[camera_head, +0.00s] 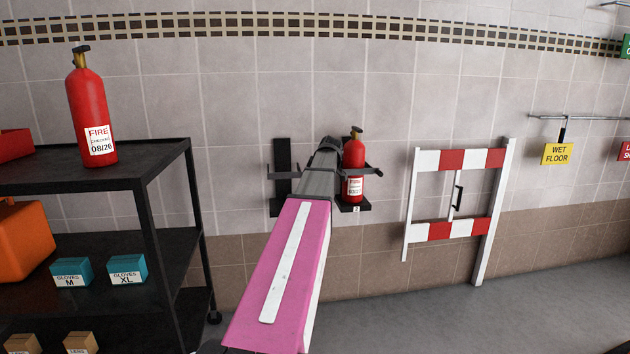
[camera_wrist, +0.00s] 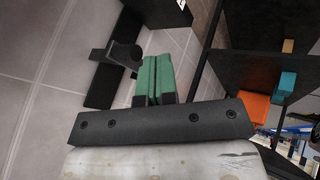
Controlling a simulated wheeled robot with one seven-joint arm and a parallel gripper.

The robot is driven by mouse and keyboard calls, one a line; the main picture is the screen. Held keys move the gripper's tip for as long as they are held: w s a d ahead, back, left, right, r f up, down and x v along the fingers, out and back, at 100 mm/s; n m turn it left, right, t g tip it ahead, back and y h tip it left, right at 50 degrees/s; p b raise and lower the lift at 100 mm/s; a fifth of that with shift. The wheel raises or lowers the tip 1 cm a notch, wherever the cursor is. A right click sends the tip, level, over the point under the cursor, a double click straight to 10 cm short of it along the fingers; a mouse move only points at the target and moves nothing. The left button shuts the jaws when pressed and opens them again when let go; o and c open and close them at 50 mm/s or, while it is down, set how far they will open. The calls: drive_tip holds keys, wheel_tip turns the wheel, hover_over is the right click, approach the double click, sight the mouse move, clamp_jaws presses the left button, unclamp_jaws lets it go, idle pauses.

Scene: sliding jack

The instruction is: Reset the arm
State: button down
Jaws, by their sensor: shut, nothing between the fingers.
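My arm reaches forward in the head view, its pink link leading to a grey end close to the tiled wall. My gripper shows in the wrist view, where its two green fingers (camera_wrist: 155,78) are shut against each other with nothing between them. In the head view the fingers are hidden by the arm. A black wall bracket (camera_head: 283,168) is just left of the arm's end and looks empty. A red fire extinguisher (camera_head: 353,165) stands upright in a second bracket just to the right. In the wrist view a black bracket (camera_wrist: 103,75) is on the wall beside the fingers.
A black shelf (camera_head: 95,178) stands at the left. It bears another red extinguisher (camera_head: 90,110), glove boxes (camera_head: 128,269) and an orange case (camera_head: 22,240). A red-and-white barrier (camera_head: 458,160) leans at the right. The grey floor (camera_head: 420,325) between is clear.

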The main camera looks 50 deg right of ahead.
drive_tip(key=d+v, duration=0.1)
drive_tip(key=v, duration=0.6)
drive_tip(key=shift+s+r, duration=0.25)
drive_tip(key=shift+s, duration=0.1)
